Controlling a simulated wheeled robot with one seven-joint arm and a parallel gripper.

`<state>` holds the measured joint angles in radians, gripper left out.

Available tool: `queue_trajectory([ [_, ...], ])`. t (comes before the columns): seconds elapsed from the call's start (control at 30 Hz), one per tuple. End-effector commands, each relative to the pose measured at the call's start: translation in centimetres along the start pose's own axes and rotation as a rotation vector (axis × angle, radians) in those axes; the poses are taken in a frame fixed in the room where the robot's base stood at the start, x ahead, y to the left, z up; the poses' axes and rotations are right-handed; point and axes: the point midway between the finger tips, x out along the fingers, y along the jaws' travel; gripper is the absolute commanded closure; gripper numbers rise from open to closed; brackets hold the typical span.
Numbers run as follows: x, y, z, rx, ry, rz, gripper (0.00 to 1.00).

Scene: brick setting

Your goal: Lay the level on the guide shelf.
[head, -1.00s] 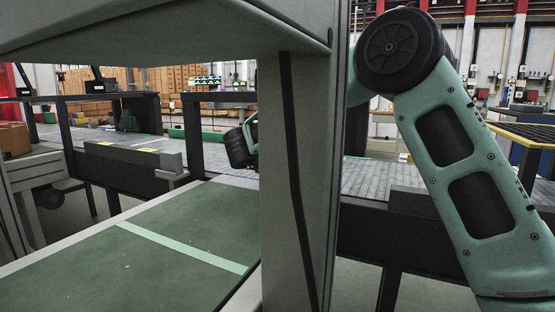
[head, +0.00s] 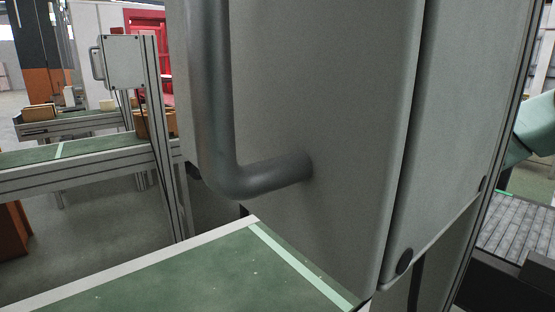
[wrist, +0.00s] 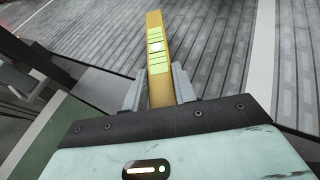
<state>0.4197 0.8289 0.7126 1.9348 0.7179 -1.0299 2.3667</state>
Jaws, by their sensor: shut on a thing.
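A yellow level (wrist: 155,40) with pale green marks shows in the wrist view. My gripper (wrist: 153,85) is shut on the level, one grey finger on each side. The level sticks out past the fingertips, over a grey plank-like surface. The head view shows neither the gripper nor the level; only a bit of my pale green arm is at its right edge. I cannot make out the guide shelf for certain in either view.
A large grey panel (head: 320,90) with a bent grey handle (head: 215,150) fills the middle of the head view close by. A green bench top (head: 200,280) with a pale stripe lies below it. Grey slatted flooring (head: 515,232) shows at the right.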

Motion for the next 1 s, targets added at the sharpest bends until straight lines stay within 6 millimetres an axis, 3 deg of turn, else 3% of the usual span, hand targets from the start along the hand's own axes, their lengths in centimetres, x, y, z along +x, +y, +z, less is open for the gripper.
queue_trajectory([
  [0.03, -0.6, 0.0, 0.6, -0.013, 0.007, 0.032, 1.0],
  [0.3, -2.7, 0.6, -0.4, -0.079, 0.004, 0.196, 1.0],
  [0.57, -5.8, -0.4, -1.2, -0.121, 0.003, 0.295, 1.0],
  [1.0, -14.0, -3.9, -0.9, -0.144, 0.001, 0.352, 1.0],
])
